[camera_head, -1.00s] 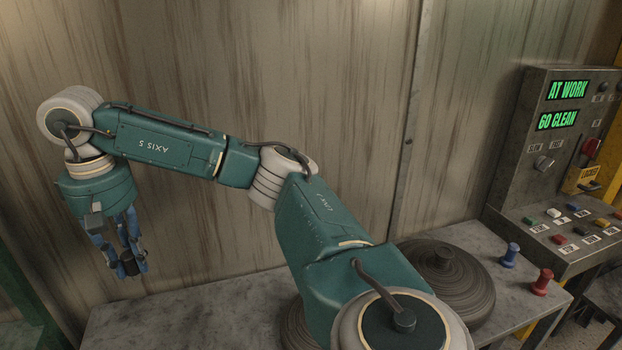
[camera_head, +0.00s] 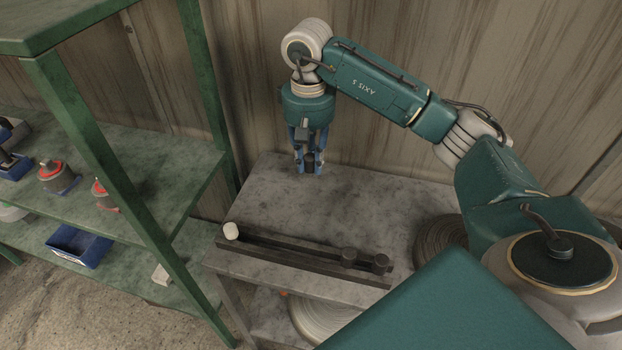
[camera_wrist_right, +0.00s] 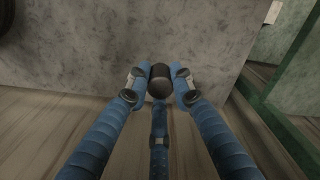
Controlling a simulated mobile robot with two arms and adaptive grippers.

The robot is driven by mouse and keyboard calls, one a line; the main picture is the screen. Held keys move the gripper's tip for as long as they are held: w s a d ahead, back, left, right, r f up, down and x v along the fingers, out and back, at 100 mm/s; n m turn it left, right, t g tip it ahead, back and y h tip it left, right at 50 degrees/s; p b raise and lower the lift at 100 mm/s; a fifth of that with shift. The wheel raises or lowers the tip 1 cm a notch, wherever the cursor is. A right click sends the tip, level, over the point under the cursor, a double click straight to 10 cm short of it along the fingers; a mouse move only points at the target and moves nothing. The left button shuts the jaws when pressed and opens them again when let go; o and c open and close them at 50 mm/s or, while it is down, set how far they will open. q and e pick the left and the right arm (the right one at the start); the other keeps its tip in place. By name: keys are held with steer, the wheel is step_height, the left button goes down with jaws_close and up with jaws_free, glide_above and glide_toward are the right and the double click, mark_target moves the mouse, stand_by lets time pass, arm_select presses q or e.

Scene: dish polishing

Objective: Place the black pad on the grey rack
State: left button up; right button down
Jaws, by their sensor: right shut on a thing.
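My right gripper (camera_head: 309,168) hangs fingers down over the back left part of the grey table. Its blue fingers are shut on a small black pad, a dark cylinder that shows clearly between the fingertips in the right wrist view (camera_wrist_right: 159,81). The grey rack (camera_head: 290,246) is a long dark bar along the table's front edge. A white pad (camera_head: 231,230) sits at its left end and two dark pads, one at its right end (camera_head: 381,263) and one beside it (camera_head: 348,256), sit at the right. The gripper is behind the rack and apart from it. My left gripper is out of view.
A green shelf (camera_head: 150,185) with red-topped items and a blue bin (camera_head: 78,246) stands at the left. A wall rises close behind the gripper. A ridged round disc (camera_head: 440,240) lies at the table's right. The tabletop between gripper and rack is clear.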

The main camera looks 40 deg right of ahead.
mark_target(310, 175)
step_height(310, 175, down, 4)
steer(key=shift+r+p, duration=0.15)
steer(key=shift+p, duration=0.15)
step_height(310, 175, down, 3)
steer(key=shift+f+p, duration=0.1)
steer(key=shift+p, duration=0.25)
steer(key=c, duration=1.5)
jaws_free()
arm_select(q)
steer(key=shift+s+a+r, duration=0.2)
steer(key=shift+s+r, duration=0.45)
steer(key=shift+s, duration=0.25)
